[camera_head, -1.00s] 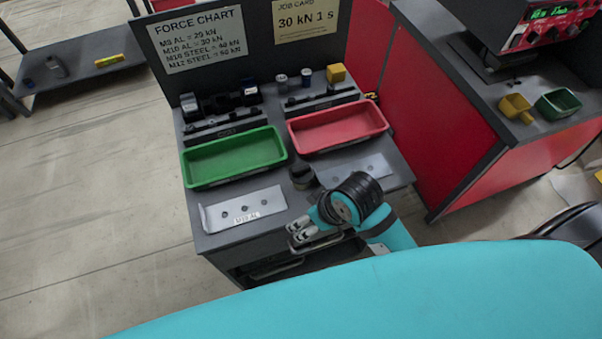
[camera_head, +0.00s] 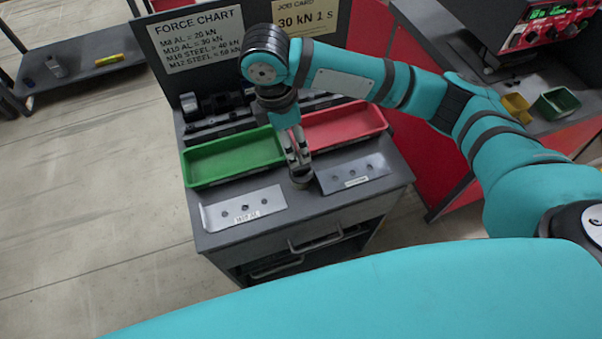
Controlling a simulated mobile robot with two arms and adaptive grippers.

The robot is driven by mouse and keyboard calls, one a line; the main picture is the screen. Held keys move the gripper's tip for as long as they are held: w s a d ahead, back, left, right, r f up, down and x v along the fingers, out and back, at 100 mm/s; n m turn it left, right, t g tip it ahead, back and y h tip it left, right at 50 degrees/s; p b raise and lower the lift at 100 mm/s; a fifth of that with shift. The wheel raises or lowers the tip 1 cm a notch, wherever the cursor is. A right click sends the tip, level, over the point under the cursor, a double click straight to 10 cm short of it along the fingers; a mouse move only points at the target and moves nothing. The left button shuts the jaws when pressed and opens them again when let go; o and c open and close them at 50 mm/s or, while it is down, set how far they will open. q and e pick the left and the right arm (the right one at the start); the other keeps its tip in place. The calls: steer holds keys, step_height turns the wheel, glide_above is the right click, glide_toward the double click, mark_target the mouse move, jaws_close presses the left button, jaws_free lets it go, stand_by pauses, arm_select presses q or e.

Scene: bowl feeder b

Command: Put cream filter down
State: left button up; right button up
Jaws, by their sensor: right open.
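My right gripper (camera_head: 299,164) points down over the middle of the workbench (camera_head: 230,238). Its fingers are open, just above or around a dark round piece (camera_head: 301,180) that stands between two metal plates. I cannot tell whether the fingers touch this piece. I cannot make out a cream-coloured filter; my right arm hides part of the bench's back. A green tray (camera_head: 205,178) lies left of the gripper and a red tray (camera_head: 365,128) right of it, partly behind my arm. My left gripper is not in view.
The left metal plate (camera_head: 265,199) and right metal plate (camera_head: 333,181) lie along the front of the bench. Dark holders (camera_head: 205,106) stand at the back, before an upright board with a force chart (camera_head: 195,40). Yellow (camera_head: 516,106) and green (camera_head: 558,103) bins stand at right.

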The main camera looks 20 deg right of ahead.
mark_target(303, 175)
steer(key=f, duration=0.3)
steer(key=d+f+p, duration=0.1)
steer(key=f, duration=0.7)
steer(key=shift+d+f, duration=0.15)
steer(key=shift+d, duration=0.25)
steer(key=shift+w+d+f+p, duration=0.15)
steer(key=shift+f+p, duration=0.15)
steer(key=shift+f, duration=0.6)
steer(key=shift+d+f+p, duration=0.2)
steer(key=shift+f+p, duration=0.05)
steer(key=shift+f, duration=0.6)
steer(key=shift+w+d+f+p, duration=0.15)
steer(key=shift+f+p, duration=0.15)
steer(key=shift+f, duration=0.6)
steer(key=shift+s, duration=0.15)
steer(key=shift+c, duration=0.4)
steer(key=c, duration=1.1)
steer(key=shift+o, duration=0.2)
